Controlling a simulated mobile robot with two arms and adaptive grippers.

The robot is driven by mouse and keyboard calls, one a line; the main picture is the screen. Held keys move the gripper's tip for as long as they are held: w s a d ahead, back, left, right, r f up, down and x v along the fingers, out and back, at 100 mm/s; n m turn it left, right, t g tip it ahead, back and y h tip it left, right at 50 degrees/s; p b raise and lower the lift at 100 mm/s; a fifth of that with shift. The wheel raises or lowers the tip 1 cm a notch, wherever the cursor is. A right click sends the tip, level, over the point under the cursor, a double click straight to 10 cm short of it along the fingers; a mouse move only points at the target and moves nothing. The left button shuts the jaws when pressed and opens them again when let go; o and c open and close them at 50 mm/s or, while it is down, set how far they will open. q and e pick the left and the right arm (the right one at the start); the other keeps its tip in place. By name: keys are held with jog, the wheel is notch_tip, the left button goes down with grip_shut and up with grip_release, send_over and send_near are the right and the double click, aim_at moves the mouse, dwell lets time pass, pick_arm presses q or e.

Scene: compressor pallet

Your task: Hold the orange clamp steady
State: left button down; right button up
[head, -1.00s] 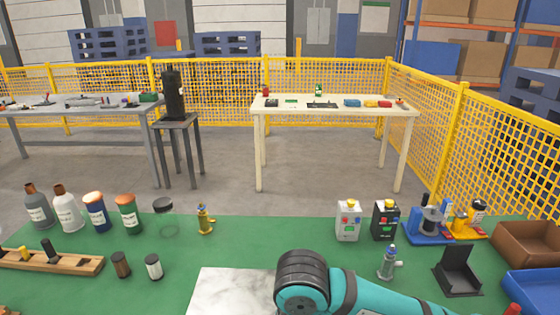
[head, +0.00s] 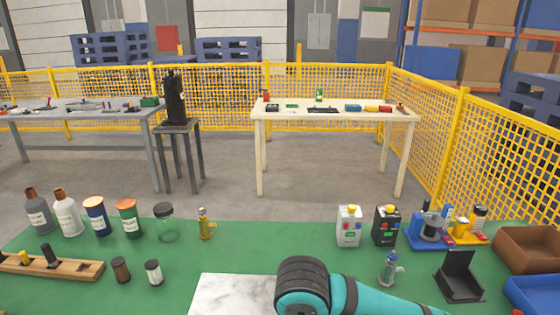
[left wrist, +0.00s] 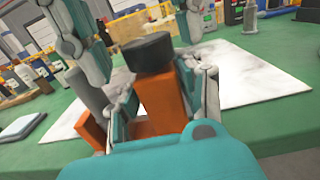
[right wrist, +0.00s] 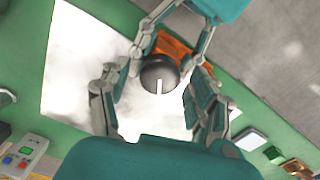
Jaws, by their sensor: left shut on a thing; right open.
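The orange clamp (left wrist: 163,95) stands between the fingers of my left gripper (left wrist: 158,88), which is shut on it. A round black knob (left wrist: 148,52) tops the clamp. In the right wrist view the knob (right wrist: 157,72) shows a white line on its face, with part of the orange clamp (right wrist: 172,48) behind it. My right gripper (right wrist: 160,82) is open, one finger on each side of the knob; I cannot tell whether they touch it. The head view shows neither gripper nor the clamp, only my teal arm at the bottom.
A white marbled board (head: 225,288) lies on the green bench top (head: 200,262). Bottles, jars and a wooden rack (head: 60,265) stand to its left. Two control boxes (head: 349,226), a grey hydrant-like piece (head: 389,270), a black stand (head: 460,277) and bins (head: 530,247) are to the right.

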jog(key=n, duration=0.7)
jog(key=shift+n, duration=0.3)
jog(key=n, duration=1.4)
jog(key=shift+n, duration=0.3)
jog(key=n, duration=0.7)
notch_tip(320, 180, up, 12)
jog(key=w+a+r+m+y, duration=0.2)
jog(key=w+a+r+y, duration=0.4)
jog(key=w+r+y, duration=0.15)
jog(key=w+d+r+m+t+y, duration=0.2)
jog(key=w+r+m+t+y, duration=0.2)
jog(key=w+r, duration=0.6)
jog(key=shift+w+d+r+y, duration=0.25)
jog(key=shift+d+r+y, duration=0.15)
jog(key=shift+y, duration=0.15)
